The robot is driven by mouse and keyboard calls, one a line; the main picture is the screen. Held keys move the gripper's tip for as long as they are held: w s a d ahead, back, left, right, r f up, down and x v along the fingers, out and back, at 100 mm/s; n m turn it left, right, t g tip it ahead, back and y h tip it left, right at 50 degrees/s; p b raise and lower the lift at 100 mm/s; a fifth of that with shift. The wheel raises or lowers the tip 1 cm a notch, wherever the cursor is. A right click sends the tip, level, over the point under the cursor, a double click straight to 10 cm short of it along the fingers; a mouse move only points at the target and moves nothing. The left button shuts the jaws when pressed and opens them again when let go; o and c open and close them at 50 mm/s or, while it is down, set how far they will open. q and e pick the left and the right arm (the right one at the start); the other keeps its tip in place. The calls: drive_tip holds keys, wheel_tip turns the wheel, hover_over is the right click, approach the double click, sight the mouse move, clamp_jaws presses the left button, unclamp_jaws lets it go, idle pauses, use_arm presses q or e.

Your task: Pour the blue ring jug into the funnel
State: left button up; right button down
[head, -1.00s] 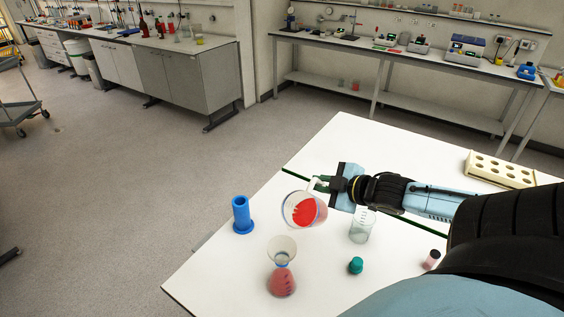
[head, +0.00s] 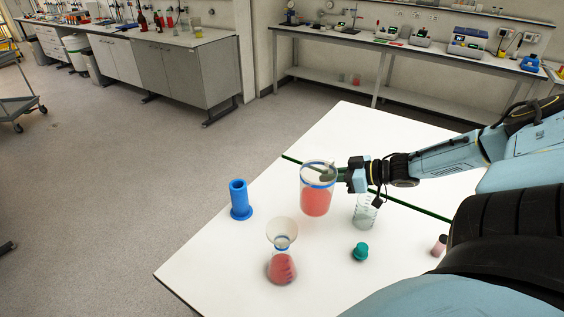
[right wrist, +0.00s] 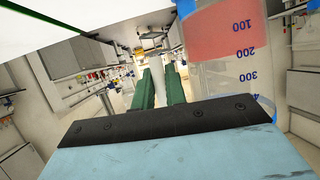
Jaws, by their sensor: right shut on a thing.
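The blue ring jug (head: 317,198) is a clear jug with a blue band near its rim and red liquid inside. It is upright, behind and right of the funnel (head: 282,231) and apart from it. My right gripper (head: 330,174) is shut on the jug's handle. In the right wrist view my green fingers (right wrist: 160,88) close around the pale handle, and the jug's blue scale marks (right wrist: 243,52) show at right. The clear funnel sits in the mouth of a conical flask (head: 282,268) holding red liquid. My left gripper is out of view.
A blue cylinder stand (head: 240,200) is left of the jug. A clear beaker (head: 365,212) stands close to the jug's right. A teal cap (head: 360,251) and a small pink-topped vial (head: 439,246) are on the white table (head: 225,265). The table's front left is clear.

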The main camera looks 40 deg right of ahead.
drive_tip(key=d+r, duration=0.1)
drive_tip(key=d, duration=0.1)
drive_tip(key=d+r+p, duration=0.1)
drive_tip(key=d+r, duration=0.1)
drive_tip(key=shift+w, duration=0.4)
idle(4.7)
